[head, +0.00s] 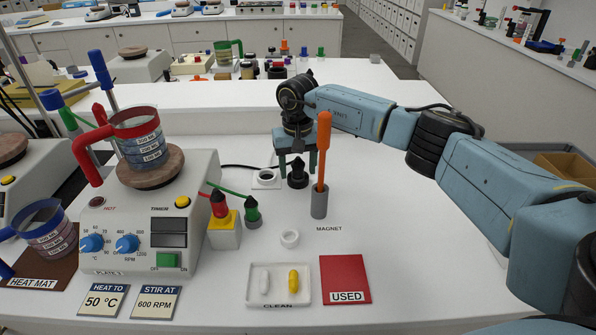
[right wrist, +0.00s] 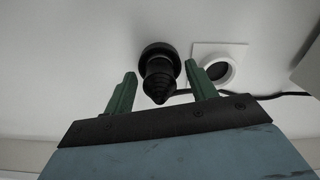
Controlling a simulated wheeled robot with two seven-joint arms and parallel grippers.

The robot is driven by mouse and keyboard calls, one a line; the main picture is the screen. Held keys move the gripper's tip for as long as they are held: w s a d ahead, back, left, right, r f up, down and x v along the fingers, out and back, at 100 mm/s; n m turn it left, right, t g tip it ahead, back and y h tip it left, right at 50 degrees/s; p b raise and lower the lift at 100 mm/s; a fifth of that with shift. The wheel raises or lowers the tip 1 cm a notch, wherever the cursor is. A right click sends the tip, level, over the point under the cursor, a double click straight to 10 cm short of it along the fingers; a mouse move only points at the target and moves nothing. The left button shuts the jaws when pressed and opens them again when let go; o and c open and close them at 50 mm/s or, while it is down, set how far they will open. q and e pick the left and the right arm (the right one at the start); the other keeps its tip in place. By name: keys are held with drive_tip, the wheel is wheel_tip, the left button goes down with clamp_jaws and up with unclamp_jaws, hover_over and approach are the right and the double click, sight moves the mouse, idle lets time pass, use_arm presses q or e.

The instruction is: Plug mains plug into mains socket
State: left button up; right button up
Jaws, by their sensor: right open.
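The mains plug (head: 297,176) is black and stands upright on the white bench, with a wide base and a ridged, tapered top. In the right wrist view the plug (right wrist: 158,72) shows between the green fingers. The mains socket (head: 266,179) is a white plate with a round dark hole, just left of the plug; in the right wrist view the socket (right wrist: 221,70) is beyond the right-hand finger. My right gripper (head: 296,162) is open and points down over the plug; its fingers (right wrist: 160,72) look apart from it. My left gripper is not in view.
A magnet rod with an orange handle (head: 324,145) stands close right of the plug. The hot plate (head: 130,235) holds a beaker. A dark cable (head: 238,167) runs behind the socket.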

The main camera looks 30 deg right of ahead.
drive_tip(key=c, duration=1.1)
